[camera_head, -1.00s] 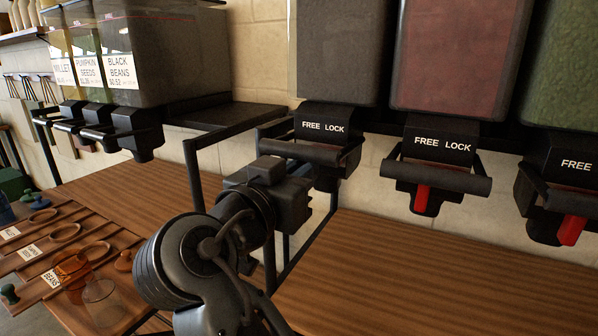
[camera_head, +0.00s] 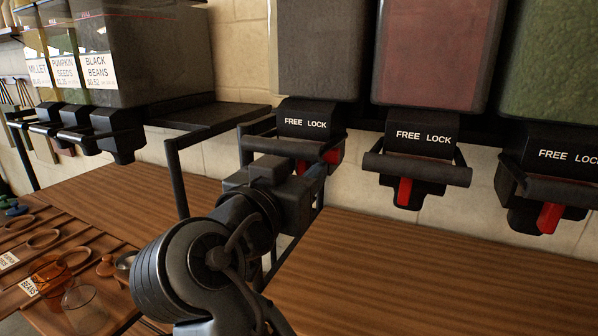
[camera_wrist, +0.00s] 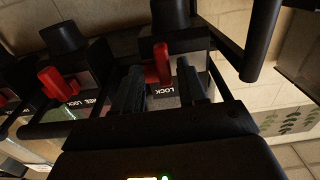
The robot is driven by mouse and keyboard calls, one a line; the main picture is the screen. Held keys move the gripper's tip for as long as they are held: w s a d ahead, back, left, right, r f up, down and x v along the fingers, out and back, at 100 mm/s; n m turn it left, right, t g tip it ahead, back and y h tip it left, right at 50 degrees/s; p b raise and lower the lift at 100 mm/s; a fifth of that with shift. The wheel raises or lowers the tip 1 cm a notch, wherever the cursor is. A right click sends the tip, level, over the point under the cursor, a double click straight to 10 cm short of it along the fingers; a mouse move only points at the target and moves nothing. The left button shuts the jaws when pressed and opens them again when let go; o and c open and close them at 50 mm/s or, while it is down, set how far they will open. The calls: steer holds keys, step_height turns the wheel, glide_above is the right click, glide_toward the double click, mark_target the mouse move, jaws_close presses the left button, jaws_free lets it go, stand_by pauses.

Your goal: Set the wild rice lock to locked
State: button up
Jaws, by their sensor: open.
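No wild rice label is readable. My gripper (camera_wrist: 160,74) is at the left, dark-grey-filled dispenser (camera_head: 318,50) of the right-hand row. In the wrist view its fingers are apart, one on each side of that dispenser's red lever (camera_wrist: 162,60); contact cannot be told. In the head view, red of this lever (camera_head: 332,156) shows under the LOCK end of the FREE LOCK plate (camera_head: 306,123). The rest is partly hidden by my gripper (camera_head: 287,190) and the black handle bar.
Black handle bars (camera_head: 417,168) stick out in front. A black bracket frame (camera_head: 176,175) stands left of my gripper. The wooden counter (camera_head: 400,270) below is clear at right.

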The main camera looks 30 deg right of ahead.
steer(key=b+v, duration=0.1)
steer(key=v, duration=0.6)
steer(key=shift+s+a, duration=0.25)
steer(key=shift+a, duration=0.1)
